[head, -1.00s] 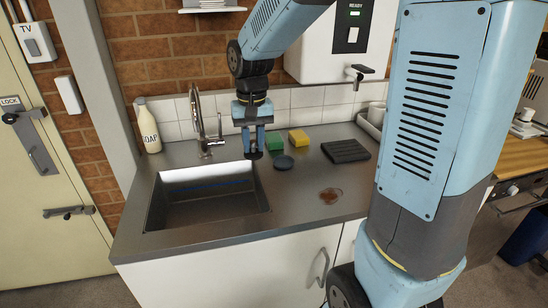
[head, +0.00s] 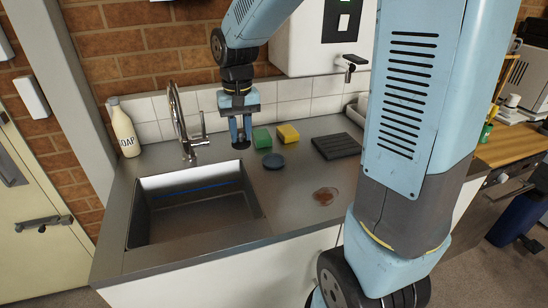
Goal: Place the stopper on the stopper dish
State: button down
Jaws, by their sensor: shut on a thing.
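My gripper (head: 240,136) points down behind the back right corner of the sink. It is shut on the stopper (head: 241,144), a small dark round piece at the fingertips. The stopper appears to be a little above the counter, but the exact gap is hard to judge. The stopper dish (head: 273,161) looks like the small dark blue round piece on the counter. It lies to the right of my gripper and slightly nearer the camera. Nothing is seen on it.
The sink (head: 195,205) is at the left, with a tap (head: 183,125) behind it and a soap bottle (head: 124,130). Green (head: 262,138) and yellow (head: 288,134) sponges, a black ribbed mat (head: 338,146) and a reddish-brown round patch (head: 325,196) are on the counter.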

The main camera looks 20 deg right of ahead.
jog(key=w+d+f, duration=0.2)
jog(key=d+f, duration=0.1)
jog(key=w+d+f, duration=0.2)
jog(key=d+f, duration=0.1)
jog(key=d, duration=0.1)
jog(key=w+d+f, duration=0.2)
jog(key=d+f, duration=0.1)
jog(key=d, duration=0.1)
jog(key=shift+w+f, duration=0.15)
jog(key=shift+w, duration=0.2)
jog(key=shift+f, duration=1.65)
jog(key=c, duration=0.9)
grip_release()
